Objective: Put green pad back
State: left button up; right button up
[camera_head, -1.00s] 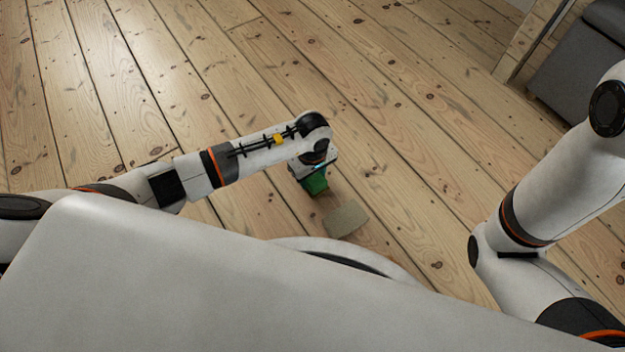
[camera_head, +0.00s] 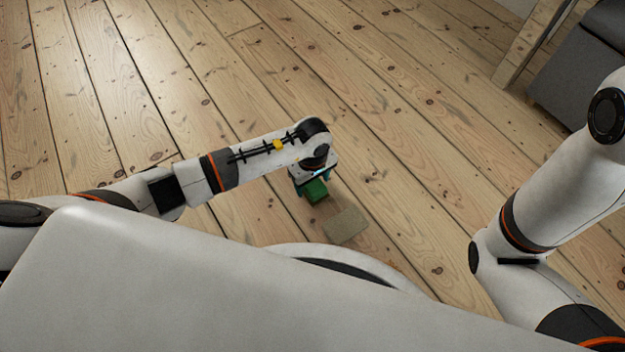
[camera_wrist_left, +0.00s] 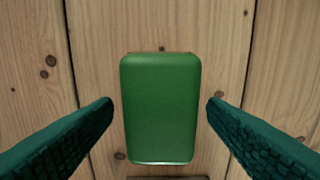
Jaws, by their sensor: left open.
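The green pad (camera_wrist_left: 160,108) is a rounded rectangular block and lies between the two spread fingers of my left gripper (camera_wrist_left: 160,112) in the left wrist view, with a gap on each side. In the head view the green pad (camera_head: 316,190) shows just below my left gripper (camera_head: 315,186), partly covered by it. My left gripper is open and points down. Whether the pad rests on the floor is hard to tell. My right gripper is out of view; only part of the right arm shows.
A flat tan block (camera_head: 346,224) lies on the floorboards just below and right of the green pad in the head view. A dark grey piece of furniture (camera_head: 585,75) stands at the upper right. The floor between is bare.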

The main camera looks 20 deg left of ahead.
aim_at(313, 182)
pick_arm(q)
notch_tip(313, 182, up, 11)
jog(key=p, duration=0.6)
jog(key=shift+r, duration=0.15)
